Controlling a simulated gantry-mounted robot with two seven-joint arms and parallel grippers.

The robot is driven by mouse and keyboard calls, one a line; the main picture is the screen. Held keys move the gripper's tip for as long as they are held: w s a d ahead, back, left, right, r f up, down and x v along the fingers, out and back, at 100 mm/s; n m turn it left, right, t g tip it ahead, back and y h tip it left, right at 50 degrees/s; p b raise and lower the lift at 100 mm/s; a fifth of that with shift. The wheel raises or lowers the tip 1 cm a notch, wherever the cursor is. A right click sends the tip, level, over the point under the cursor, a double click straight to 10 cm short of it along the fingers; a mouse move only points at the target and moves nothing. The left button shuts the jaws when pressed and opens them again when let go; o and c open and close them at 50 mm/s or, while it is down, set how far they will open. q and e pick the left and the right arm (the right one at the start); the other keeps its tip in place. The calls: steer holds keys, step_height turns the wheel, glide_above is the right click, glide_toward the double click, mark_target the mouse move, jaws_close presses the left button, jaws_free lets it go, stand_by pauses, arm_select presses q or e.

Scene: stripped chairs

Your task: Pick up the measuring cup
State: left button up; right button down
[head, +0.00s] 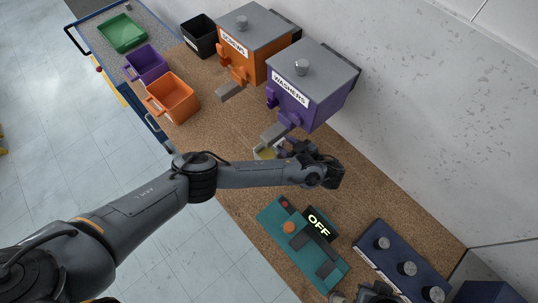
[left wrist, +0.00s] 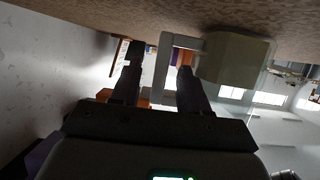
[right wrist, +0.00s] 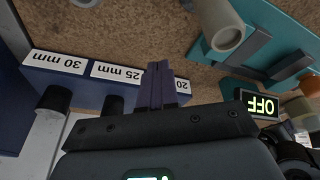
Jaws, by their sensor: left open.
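The measuring cup (head: 265,153) is pale yellow and stands on the brown bench below the purple washers dispenser, partly hidden by my left arm in the head view. In the left wrist view the cup (left wrist: 238,58) is at the upper right, with its square handle reaching left. My left gripper (left wrist: 158,68) is open around the handle's upright bar, which shows between the fingers. One finger overlaps the handle's opening; I cannot tell if it touches. My right gripper (right wrist: 160,85) has its fingers together and looks empty, above the bench near the blue block.
A purple washers dispenser (head: 305,95) and an orange screws dispenser (head: 255,40) stand against the wall. Orange (head: 172,98), purple (head: 146,65) and green (head: 122,33) bins are at upper left. A teal OFF device (head: 290,240) and blue block with knobs (head: 400,262) are at lower right.

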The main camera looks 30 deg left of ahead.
arm_select(q)
jaws_close()
arm_select(e)
steer(key=shift+a, duration=0.1)
arm_select(q)
steer(key=shift+r, duration=0.2)
arm_select(e)
steer(key=shift+r, duration=0.15)
